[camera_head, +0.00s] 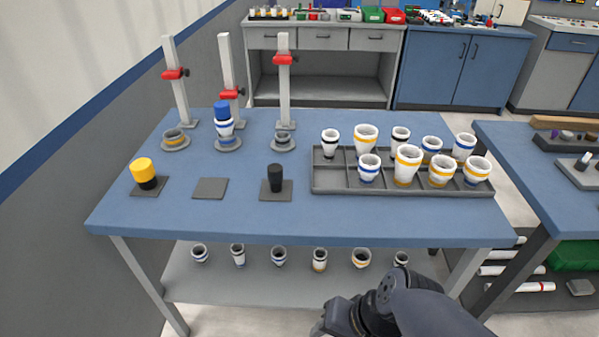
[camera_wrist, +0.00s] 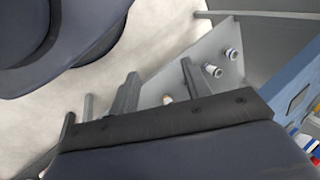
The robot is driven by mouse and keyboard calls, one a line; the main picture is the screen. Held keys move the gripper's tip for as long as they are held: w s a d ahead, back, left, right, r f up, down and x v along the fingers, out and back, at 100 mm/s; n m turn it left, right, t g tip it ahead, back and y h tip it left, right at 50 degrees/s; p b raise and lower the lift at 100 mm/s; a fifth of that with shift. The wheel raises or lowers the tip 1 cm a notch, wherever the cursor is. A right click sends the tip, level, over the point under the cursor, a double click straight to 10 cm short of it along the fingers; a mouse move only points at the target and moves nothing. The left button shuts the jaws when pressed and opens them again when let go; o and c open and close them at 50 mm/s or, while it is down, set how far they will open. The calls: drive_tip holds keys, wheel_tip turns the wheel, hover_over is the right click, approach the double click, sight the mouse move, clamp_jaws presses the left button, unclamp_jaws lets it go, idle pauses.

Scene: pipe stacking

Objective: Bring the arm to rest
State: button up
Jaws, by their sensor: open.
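My arm (camera_head: 385,308) is folded low at the bottom of the head view, in front of the blue table (camera_head: 245,215) and below its top. Its end is cut off by the picture's lower edge. In the wrist view my gripper (camera_wrist: 129,100) is open, with nothing seen between its fingers. Beyond it show the pale floor and a grey shelf (camera_wrist: 215,45) with small white cups on it. The gripper stands apart from the tabletop objects.
On the table, a grey tray (camera_head: 330,183) holds several white cups. A yellow-topped part (camera_head: 144,173) and a black part (camera_head: 275,178) stand on pads. A lower shelf (camera_head: 220,285) holds several cups.

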drive_tip(key=shift+s+r+p, duration=0.2)
drive_tip(key=shift+s, duration=0.45)
drive_tip(key=shift+s+r+p, duration=0.15)
drive_tip(key=shift+s, duration=0.45)
